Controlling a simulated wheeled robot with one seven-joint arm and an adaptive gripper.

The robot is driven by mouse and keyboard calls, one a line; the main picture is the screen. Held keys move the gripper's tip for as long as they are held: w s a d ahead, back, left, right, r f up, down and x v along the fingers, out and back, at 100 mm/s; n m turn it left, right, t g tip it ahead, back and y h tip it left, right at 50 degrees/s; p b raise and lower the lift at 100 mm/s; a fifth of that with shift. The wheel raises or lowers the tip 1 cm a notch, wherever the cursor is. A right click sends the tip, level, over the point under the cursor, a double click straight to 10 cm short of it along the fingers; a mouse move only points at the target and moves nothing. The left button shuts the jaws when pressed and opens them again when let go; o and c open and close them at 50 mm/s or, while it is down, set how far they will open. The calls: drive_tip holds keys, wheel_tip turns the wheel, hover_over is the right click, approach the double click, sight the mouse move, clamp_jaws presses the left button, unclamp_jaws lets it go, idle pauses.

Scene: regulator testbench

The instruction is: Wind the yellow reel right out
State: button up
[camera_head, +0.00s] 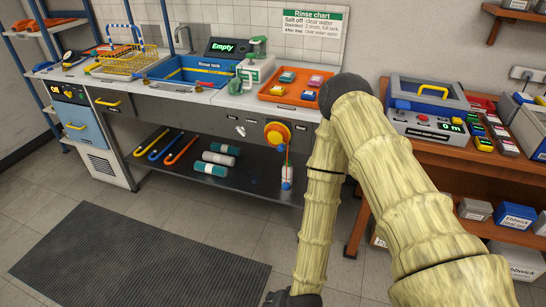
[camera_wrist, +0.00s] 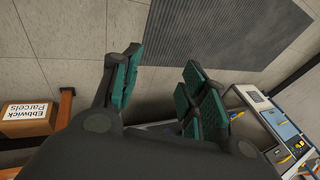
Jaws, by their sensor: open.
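The yellow reel (camera_head: 272,139) is a round yellow disc with an orange middle, mounted on the front of the washing bench just under the worktop. The reel is not recognisable in the wrist view.
A washing bench (camera_head: 180,98) with a blue rinse tank (camera_head: 190,72) and an orange tray (camera_head: 270,97) stands behind. A wooden table (camera_head: 450,155) with a meter case (camera_head: 425,118) is right of my arm. A dark mat (camera_head: 130,262) lies on clear floor. A parcel box (camera_wrist: 28,115) is at left in the wrist view.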

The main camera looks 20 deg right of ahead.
drive_tip(key=w+a+m+t+b, duration=0.4)
drive_tip(key=w+a+m, duration=0.15)
drive_tip(key=w, duration=0.65)
drive_tip(key=w+r+m+t+h+b, duration=0.1)
drive_tip(key=w+r+m+t+b, duration=0.15)
drive_tip(key=w+m, duration=0.35)
drive_tip(key=w+r+m+t+h+b, duration=0.1)
drive_tip(key=w+r+m+t+b, duration=0.2)
drive_tip(key=w, duration=0.6)
drive_tip(key=m+t+h+b, duration=0.1)
drive_tip(key=m+h+b, duration=0.75)
drive_tip(key=m, duration=1.15)
approach(280, 149)
drive_tip(key=w+f+h+p, duration=0.1)
drive_tip(key=w+h, duration=0.1)
drive_tip(key=b+x, duration=0.1)
drive_tip(key=x, duration=0.8)
drive_tip(key=shift+w+d+f, duration=0.1)
drive_tip(key=shift+w+d, duration=0.05)
drive_tip(key=shift+w, duration=0.1)
